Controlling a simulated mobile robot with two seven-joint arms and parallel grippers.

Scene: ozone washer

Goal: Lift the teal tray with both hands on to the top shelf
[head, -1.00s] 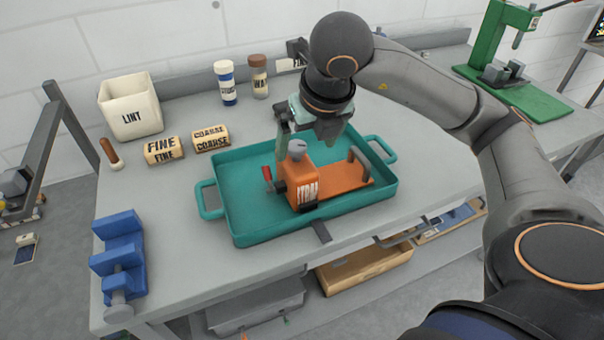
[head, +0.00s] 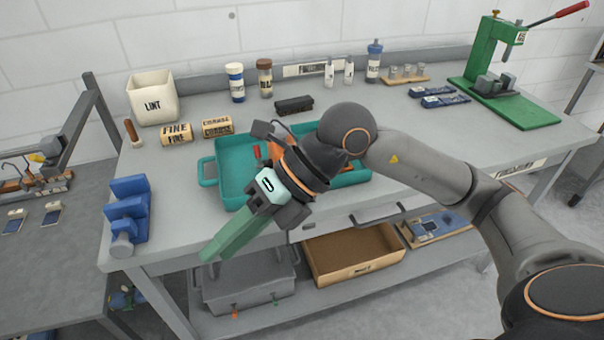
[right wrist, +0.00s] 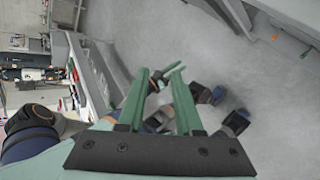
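The teal tray (head: 232,180) lies flat on the grey workbench, its left handle (head: 207,171) in plain view. My right arm covers much of its middle and right part. An orange device in the tray shows only as a small patch (head: 276,151) behind my wrist. My right gripper (head: 222,245) is in front of the tray, pointing down and left past the bench's front edge. In the right wrist view, its two green fingers (right wrist: 161,76) stand apart with floor between them, holding nothing. My left gripper is not clearly seen. I cannot make out a top shelf.
A blue vise (head: 128,210) is left of the tray. FINE and COARSE blocks (head: 176,133), a LINT bin (head: 152,97) and jars (head: 236,82) stand behind it. A green press (head: 500,75) stands far right. Below are a grey bin (head: 245,285) and cardboard box (head: 350,262).

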